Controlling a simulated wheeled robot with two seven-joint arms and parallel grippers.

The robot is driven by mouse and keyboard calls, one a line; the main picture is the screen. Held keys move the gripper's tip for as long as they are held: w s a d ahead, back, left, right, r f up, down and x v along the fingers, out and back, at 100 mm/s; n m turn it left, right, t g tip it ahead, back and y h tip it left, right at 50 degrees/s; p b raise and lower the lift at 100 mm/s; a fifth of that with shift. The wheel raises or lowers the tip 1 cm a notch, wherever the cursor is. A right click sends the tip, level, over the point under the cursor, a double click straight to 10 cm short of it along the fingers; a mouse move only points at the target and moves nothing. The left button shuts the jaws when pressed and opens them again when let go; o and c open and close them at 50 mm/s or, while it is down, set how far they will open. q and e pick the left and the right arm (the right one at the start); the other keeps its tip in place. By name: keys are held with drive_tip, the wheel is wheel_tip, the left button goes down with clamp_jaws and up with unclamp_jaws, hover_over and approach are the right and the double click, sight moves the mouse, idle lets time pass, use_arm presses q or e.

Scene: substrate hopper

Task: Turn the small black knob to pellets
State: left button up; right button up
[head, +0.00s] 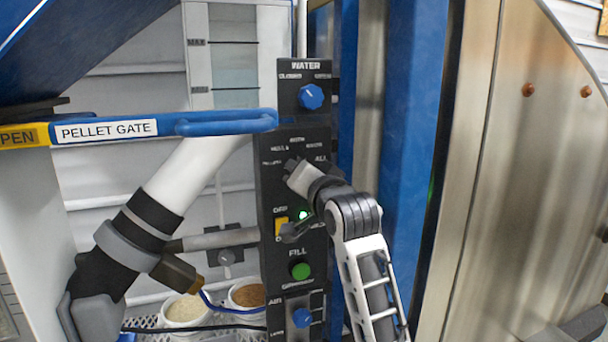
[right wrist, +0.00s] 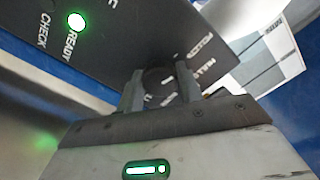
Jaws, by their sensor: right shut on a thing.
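The small black knob (right wrist: 158,78) sits on the black control panel (head: 268,213), on the selector below the water section. My right gripper (head: 293,168) is shut on this knob; in the right wrist view its two fingers (right wrist: 160,86) stand on either side of it. In the head view the gripper covers most of the knob. Small white labels surround it, with what looks like "pellets" on the left side and "all" on the upper right. I cannot tell which label the knob points at.
The panel also has a blue water knob (head: 311,96), a yellow switch (head: 281,227), a green fill button (head: 301,271) and a blue air knob (head: 302,317). A blue pellet gate handle (head: 225,122) crosses at left. Blue posts (head: 408,130) stand close on the right.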

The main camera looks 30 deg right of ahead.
drive_tip(key=shift+n, duration=0.6)
drive_tip(key=o, duration=1)
